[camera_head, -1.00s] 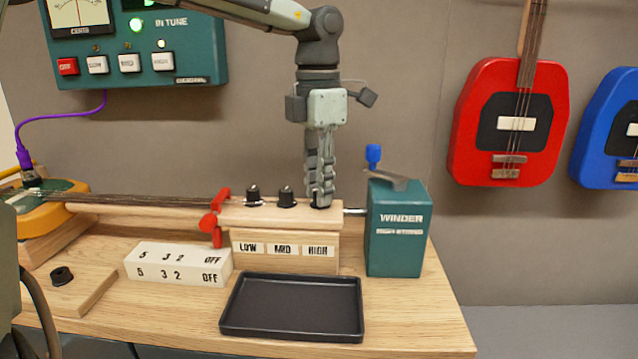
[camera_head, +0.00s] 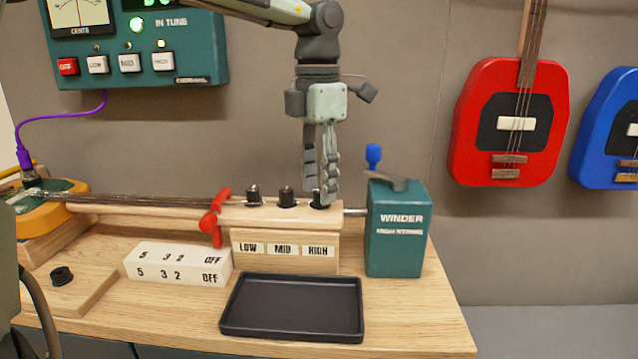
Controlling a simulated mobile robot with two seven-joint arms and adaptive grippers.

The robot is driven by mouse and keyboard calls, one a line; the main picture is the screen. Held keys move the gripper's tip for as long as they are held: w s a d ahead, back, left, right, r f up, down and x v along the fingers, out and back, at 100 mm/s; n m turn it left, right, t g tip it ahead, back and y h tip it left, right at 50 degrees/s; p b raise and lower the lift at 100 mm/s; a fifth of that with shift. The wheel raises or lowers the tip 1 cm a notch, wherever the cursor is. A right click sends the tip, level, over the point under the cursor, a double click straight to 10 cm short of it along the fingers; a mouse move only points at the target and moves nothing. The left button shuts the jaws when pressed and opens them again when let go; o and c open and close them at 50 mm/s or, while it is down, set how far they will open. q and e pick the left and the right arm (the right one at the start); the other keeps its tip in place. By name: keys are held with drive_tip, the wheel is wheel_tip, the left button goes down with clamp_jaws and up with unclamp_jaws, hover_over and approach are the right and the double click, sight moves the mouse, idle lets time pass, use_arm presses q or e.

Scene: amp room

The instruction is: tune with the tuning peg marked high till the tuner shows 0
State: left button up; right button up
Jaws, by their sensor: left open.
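The tuning pegs are black knobs on the wooden headstock (camera_head: 225,213), above the labels LOW, MID and HIGH. The high peg (camera_head: 319,203) is the rightmost and is partly hidden by my left gripper (camera_head: 318,193). That gripper points down at the high peg, with its fingers spread open and their tips around or just above it; contact is hard to tell. The teal tuner (camera_head: 200,60) hangs at upper left. The meter needle (camera_head: 79,12) looks near the middle, but the top of the dial and the display are cut off. My right gripper is out of view.
A teal winder box (camera_head: 397,240) with a blue-knobbed crank stands just right of the headstock. A black tray (camera_head: 290,310) and a white block (camera_head: 178,265) with numbers lie in front. Red (camera_head: 510,120) and blue (camera_head: 610,130) instruments hang at right.

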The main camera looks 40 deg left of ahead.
sight(318, 191)
use_arm(q)
wheel_tip(318, 191, up, 11)
drive_tip(key=shift+r, duration=0.2)
idle(0.6)
